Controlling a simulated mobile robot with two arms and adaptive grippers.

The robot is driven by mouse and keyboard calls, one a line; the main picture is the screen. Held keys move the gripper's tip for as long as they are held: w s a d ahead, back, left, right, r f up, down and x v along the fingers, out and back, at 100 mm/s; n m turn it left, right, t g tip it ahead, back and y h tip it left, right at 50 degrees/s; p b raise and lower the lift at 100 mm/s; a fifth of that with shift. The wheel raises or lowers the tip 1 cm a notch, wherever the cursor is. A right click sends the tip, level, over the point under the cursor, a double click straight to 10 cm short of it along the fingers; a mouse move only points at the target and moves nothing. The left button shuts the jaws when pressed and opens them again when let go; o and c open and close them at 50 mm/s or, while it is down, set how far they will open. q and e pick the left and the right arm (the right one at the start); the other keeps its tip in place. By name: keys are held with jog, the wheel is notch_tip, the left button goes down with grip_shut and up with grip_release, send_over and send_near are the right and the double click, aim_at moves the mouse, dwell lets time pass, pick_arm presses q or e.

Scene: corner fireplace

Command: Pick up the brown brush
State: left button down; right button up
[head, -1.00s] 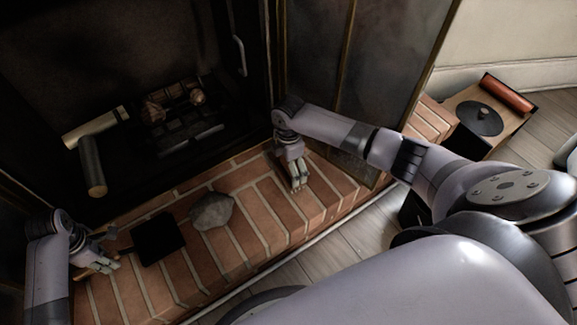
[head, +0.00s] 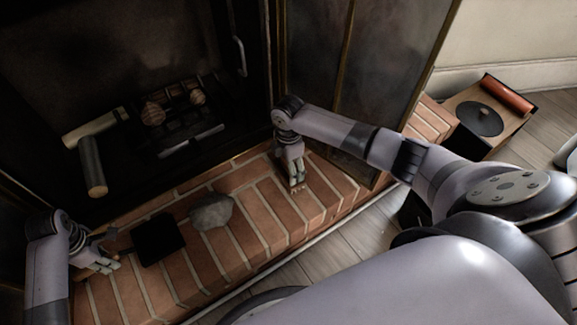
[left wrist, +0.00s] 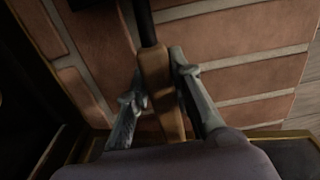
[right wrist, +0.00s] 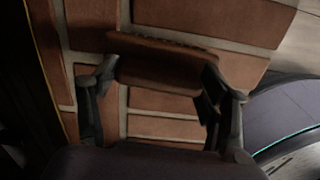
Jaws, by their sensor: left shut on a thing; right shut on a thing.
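The brown brush (right wrist: 165,64) is a wide brown block with a dark bristly far edge. It spans between the fingertips of my right gripper (right wrist: 160,80), which is shut on it over the brick hearth. In the head view my right gripper (head: 297,185) is low over the hearth near the glass door, and I cannot make out the brush there. My left gripper (head: 108,262) is at the hearth's left end. In the left wrist view, my left gripper (left wrist: 158,95) is shut on a brown wooden handle (left wrist: 158,85) with a black rod.
A black flat pan (head: 158,240) and a grey stone (head: 211,211) lie on the brick hearth (head: 255,225) between my grippers. Logs (head: 92,165) lie in the dark fireplace behind. The glass door (head: 375,70) stands beside my right arm. Bare hearth lies right of the stone.

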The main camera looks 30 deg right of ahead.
jog(key=shift+r, duration=0.15)
notch_tip(320, 180, up, 10)
jog(key=shift+f, duration=0.1)
dwell(0.3)
jog(key=o, duration=0.6)
jog(key=c, duration=0.4)
jog(key=w+a+f, duration=0.2)
jog(key=a+f, duration=0.1)
jog(key=a, duration=1.4)
jog(key=shift+n, duration=0.4)
jog(key=shift+f, duration=2.95)
